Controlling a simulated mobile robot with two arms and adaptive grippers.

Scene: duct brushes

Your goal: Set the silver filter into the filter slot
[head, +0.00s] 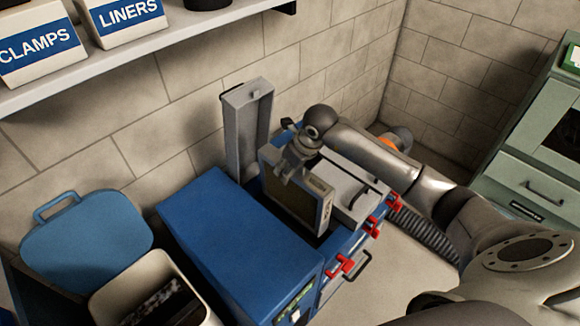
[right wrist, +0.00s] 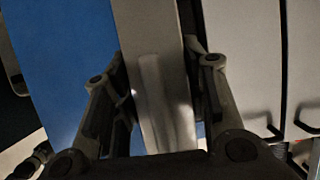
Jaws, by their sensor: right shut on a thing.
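The silver filter (head: 302,198) is a flat, framed panel standing on edge at the top of the blue unit (head: 236,235). My right gripper (head: 299,165) is shut on its top edge from above. In the right wrist view, the filter's pale metal edge (right wrist: 163,100) runs between the two fingers of the right gripper (right wrist: 160,105). The filter slot appears to lie under the filter, between the blue top and the pale grey covers. The filter and gripper hide its opening, so I cannot tell how deep the filter sits. My left gripper is out of view.
A grey hinged lid (head: 248,128) stands open behind the filter. Pale covers (head: 352,188) and red latches (head: 341,267) are at its right. A shelf holds labelled boxes (head: 40,45). A green cabinet (head: 530,160) is right.

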